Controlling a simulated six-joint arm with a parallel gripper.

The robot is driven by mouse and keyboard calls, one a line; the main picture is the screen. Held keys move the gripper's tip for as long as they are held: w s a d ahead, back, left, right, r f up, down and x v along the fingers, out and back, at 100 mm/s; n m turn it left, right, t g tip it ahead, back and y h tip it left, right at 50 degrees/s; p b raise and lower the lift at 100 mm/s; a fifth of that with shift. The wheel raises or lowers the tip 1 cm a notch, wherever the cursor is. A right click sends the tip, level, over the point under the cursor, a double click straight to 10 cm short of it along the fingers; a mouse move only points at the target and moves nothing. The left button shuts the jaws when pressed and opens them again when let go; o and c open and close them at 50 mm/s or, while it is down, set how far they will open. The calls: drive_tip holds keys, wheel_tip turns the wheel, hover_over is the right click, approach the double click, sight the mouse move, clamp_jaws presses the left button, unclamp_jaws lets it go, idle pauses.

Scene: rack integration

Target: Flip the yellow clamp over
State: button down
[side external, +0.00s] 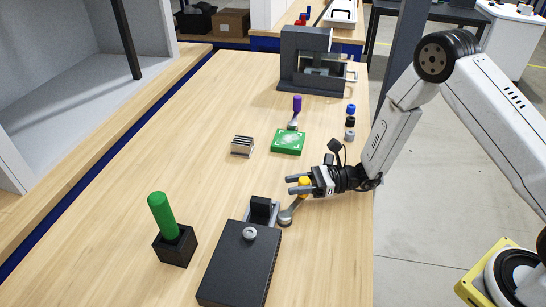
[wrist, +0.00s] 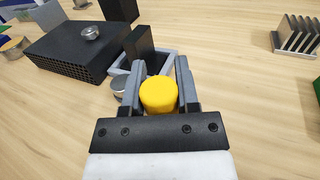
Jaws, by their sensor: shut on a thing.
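The yellow clamp (side external: 304,182) has a rounded yellow knob on a grey metal arm. The arm runs down to a round metal pivot (side external: 286,217) beside the black box's bracket. My gripper (side external: 291,185) comes in from the right and is shut on the yellow knob. In the wrist view the knob (wrist: 159,94) sits between the two grey fingers of my gripper (wrist: 160,64). Part of the metal pivot (wrist: 119,84) shows left of the left finger. The fingers hide most of the clamp's arm in the wrist view.
A flat black box (side external: 240,265) with a metal knob and an upright black bracket (side external: 262,209) stands close by. A green handle (side external: 162,215) stands in a black block at left. A green board (side external: 288,142), a purple-knobbed clamp (side external: 297,104) and a finned block (side external: 242,145) lie farther back.

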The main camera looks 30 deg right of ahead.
idle(0.3)
drive_tip(key=shift+c, duration=1.7)
unclamp_jaws()
drive_tip(key=shift+v, duration=3.85)
drive_tip(key=shift+w, duration=0.1)
